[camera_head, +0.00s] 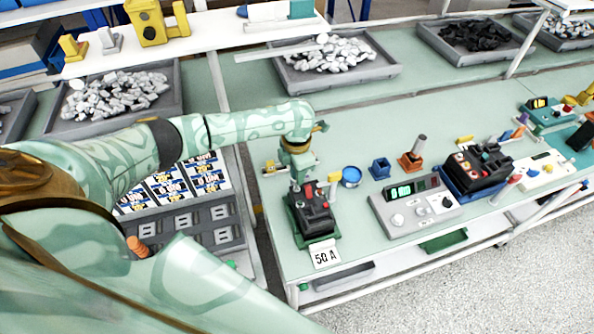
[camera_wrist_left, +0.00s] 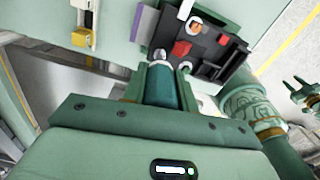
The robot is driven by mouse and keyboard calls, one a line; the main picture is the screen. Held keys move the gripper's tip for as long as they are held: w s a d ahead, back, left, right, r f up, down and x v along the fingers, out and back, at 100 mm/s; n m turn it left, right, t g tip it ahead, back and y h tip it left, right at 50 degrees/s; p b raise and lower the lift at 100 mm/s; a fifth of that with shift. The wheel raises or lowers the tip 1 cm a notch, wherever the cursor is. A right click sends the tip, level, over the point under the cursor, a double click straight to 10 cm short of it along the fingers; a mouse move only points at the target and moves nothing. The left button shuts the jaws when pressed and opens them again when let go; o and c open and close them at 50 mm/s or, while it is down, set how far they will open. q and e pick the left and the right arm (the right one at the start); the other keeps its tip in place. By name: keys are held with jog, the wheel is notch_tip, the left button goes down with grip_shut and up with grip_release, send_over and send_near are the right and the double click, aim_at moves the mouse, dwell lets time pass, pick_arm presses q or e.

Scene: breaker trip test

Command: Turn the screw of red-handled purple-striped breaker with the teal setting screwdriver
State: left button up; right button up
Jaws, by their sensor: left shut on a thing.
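My left gripper (camera_head: 300,178) is shut on the teal setting screwdriver (camera_wrist_left: 162,88), which sits between the fingers in the left wrist view. Its silver end (camera_wrist_left: 158,57) is beside the breaker's edge; whether it touches a screw cannot be told. The black breaker (camera_head: 313,212) with red parts stands in a green holder at the bench's left front, just below the gripper. It also shows in the left wrist view (camera_wrist_left: 203,47), with a red handle (camera_wrist_left: 181,48) and a purple strip (camera_wrist_left: 142,24) alongside. A small green forked part, perhaps my right gripper (camera_wrist_left: 303,92), shows at the right of that view.
A second black breaker (camera_head: 483,168) is farther right. Grey part trays (camera_head: 390,72) line the back.

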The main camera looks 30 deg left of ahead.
pick_arm(q)
jog(key=shift+m, duration=0.8)
jog(key=shift+r, duration=0.1)
jog(key=shift+r+p, duration=1.05)
jog(key=shift+r, duration=0.15)
notch_tip(320, 180, up, 5)
jog(key=p, duration=0.5)
